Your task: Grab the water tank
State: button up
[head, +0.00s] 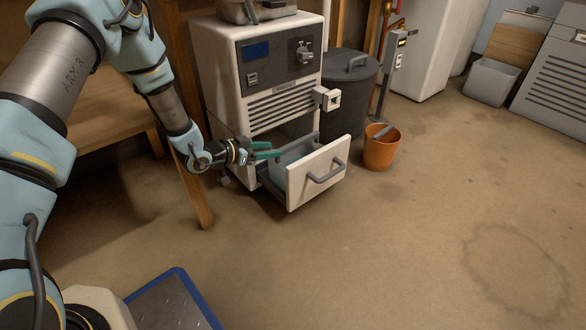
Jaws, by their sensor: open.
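A white appliance (262,90) stands left of centre with its low front drawer (318,176) pulled out. The drawer has a white front with a grey handle. A pale blue-grey shape inside the drawer may be the water tank (291,158); the drawer front and my gripper hide much of it. My gripper (274,150) has teal fingers and is open. It reaches in from the left, at the left side of the drawer opening. I cannot tell whether the fingers touch the tank.
A wooden table (110,126) with a leg (192,190) stands left of the appliance, close to my arm. A dark lidded bin (348,95) and an orange bucket (380,152) stand to its right. A grey bin (490,82) is at the back right. The floor in front is clear.

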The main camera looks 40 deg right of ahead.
aim_at(289, 145)
jog(key=b+x, duration=0.1)
jog(key=x, duration=0.3)
jog(key=shift+d+f+b, duration=0.2)
jog(key=shift+d+b, duration=0.15)
jog(key=shift+b, duration=0.05)
jog(key=b+x, duration=0.3)
jog(key=x, duration=0.2)
jog(key=shift+w+d+r+b, duration=0.1)
jog(key=shift+w+d+b, duration=0.1)
jog(key=shift+d+b, duration=0.15)
jog(key=shift+c, duration=0.2)
grip_shut()
dwell(0.4)
jog(key=shift+r, duration=0.15)
